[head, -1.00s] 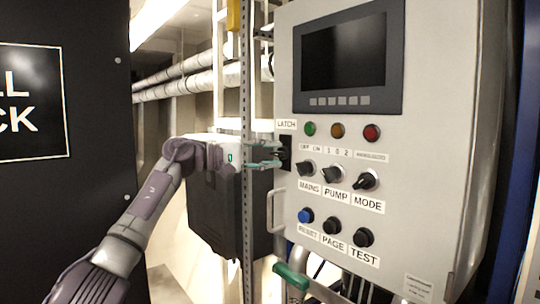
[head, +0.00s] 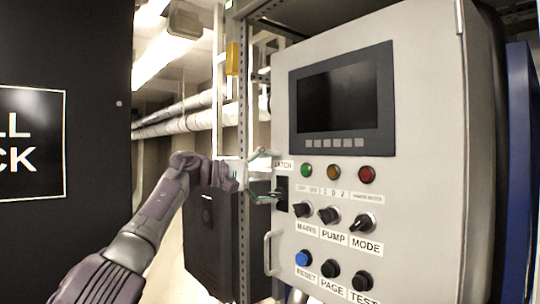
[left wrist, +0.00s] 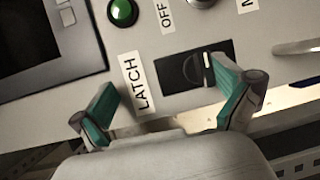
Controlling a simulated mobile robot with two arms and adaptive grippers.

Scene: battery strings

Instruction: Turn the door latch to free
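The door latch (head: 281,194) is a black plate with a small turn knob, set in the left edge of the grey cabinet door beside a LATCH label (head: 284,165). The latch also shows in the left wrist view (left wrist: 190,72), with a pale line on its knob. My left gripper (head: 270,177) is open, its green-padded fingers spread in front of the door's edge. In the left wrist view, my left gripper (left wrist: 164,76) has one fingertip near the LATCH label and the other overlapping the latch plate's right end. I cannot tell whether it touches. My right gripper is not in view.
The cabinet door carries a dark screen (head: 344,95), coloured lamps, rotary knobs and push buttons. A pale door handle (head: 270,252) stands below the latch. A perforated metal post (head: 243,120) rises just left of the cabinet. A black panel (head: 65,230) fills the left side.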

